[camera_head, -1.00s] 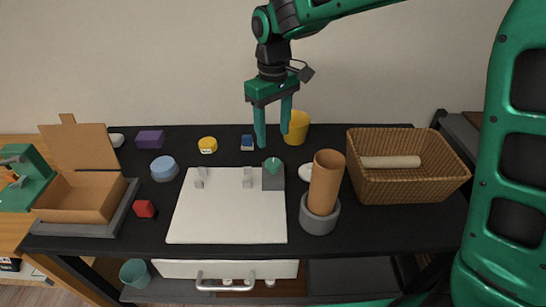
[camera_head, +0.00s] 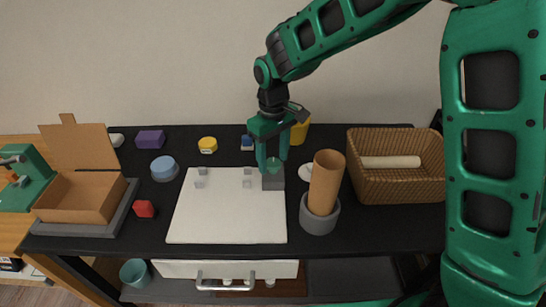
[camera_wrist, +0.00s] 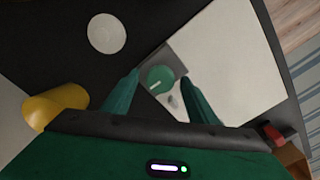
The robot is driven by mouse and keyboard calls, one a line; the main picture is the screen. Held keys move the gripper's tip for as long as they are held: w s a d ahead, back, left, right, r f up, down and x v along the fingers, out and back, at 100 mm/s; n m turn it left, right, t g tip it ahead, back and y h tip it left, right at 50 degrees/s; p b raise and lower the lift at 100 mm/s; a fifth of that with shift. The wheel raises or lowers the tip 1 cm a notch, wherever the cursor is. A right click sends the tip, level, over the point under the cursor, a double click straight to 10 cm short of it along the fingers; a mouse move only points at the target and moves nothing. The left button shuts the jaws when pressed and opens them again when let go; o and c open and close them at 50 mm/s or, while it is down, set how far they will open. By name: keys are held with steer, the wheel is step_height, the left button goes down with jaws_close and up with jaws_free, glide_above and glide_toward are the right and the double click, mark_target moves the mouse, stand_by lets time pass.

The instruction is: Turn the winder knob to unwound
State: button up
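The winder knob (camera_head: 273,165) is a round green knob on a grey block (camera_head: 273,182) at the back right corner of a white board (camera_head: 222,222). In the wrist view the knob (camera_wrist: 160,80) carries a pale line mark and lies between and beyond the two fingertips. My gripper (camera_head: 273,165) points down right at the knob, with its fingers apart. The wrist view shows the fingers of my gripper (camera_wrist: 160,78) spread, one on each side of the knob. I cannot tell whether they touch it.
A brown cylinder (camera_head: 325,180) stands in a grey holder (camera_head: 320,218) right of the board. A white disc (camera_head: 305,172), a yellow cup (camera_head: 300,132) and a wicker basket (camera_head: 390,187) are nearby. A red block (camera_head: 144,209) lies further left.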

mark_target(273, 162)
steer(key=c, duration=0.9)
steer(key=shift+n, duration=0.5)
steer(key=o, duration=1)
steer(key=shift+r, duration=0.1)
step_height(273, 162, up, 11)
steer(key=shift+w+f, duration=0.1)
steer(key=shift+f, duration=0.1)
